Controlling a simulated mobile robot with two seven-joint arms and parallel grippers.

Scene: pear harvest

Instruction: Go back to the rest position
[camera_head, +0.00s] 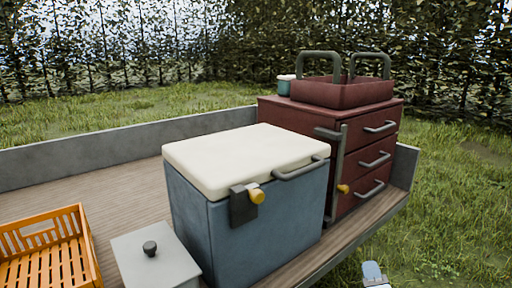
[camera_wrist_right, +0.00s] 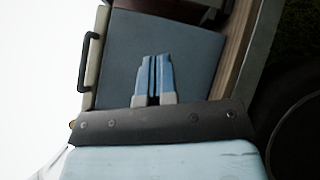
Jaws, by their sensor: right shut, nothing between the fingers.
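My right gripper (camera_head: 374,273) shows at the bottom edge of the head view, right of the trailer bed and over the grass. In the right wrist view its two blue fingers (camera_wrist_right: 154,78) are together, with nothing between them. Behind the fingers in that view is the blue side of the cooler (camera_wrist_right: 195,40); I cannot tell the exact gap between them. My left gripper is in neither view.
The blue cooler (camera_head: 262,235) with a closed cream lid (camera_head: 245,155) stands on the trailer bed (camera_head: 110,200). An orange crate (camera_head: 90,250) and a grey knobbed box (camera_head: 165,268) stand at left.

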